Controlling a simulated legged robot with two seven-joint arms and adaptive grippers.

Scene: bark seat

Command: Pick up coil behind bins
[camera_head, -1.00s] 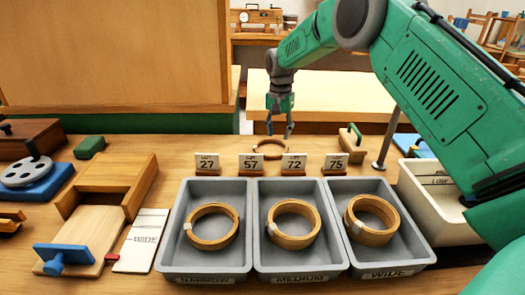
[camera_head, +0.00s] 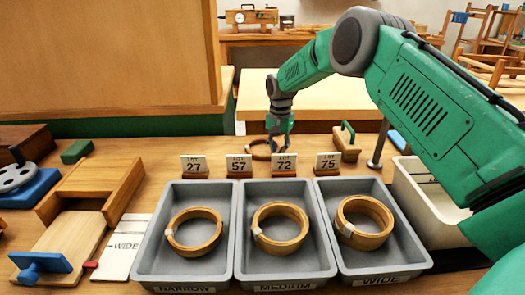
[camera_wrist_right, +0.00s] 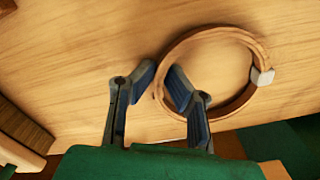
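The coil behind the bins, a light wooden ring (camera_head: 257,156), lies on the table behind the number cards. In the right wrist view the coil (camera_wrist_right: 262,48) shows as a large ring with a pale clasp at its right. My right gripper (camera_head: 279,149) is down at the coil's right side in the head view. In the right wrist view my right gripper (camera_wrist_right: 161,82) is open, its fingertips apart with the near-left part of the rim between them; the right finger partly covers the rim. Contact cannot be told. My left gripper is not in view.
Three grey bins, narrow (camera_head: 150,245), medium (camera_head: 244,245) and wide (camera_head: 416,250), each hold a wooden coil. Standing cards 27 (camera_head: 194,166), 57 (camera_head: 239,166), 72 (camera_head: 284,165) and 75 (camera_head: 327,165) are close in front of the gripper. A green-handled block (camera_head: 346,142) stands right of it.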

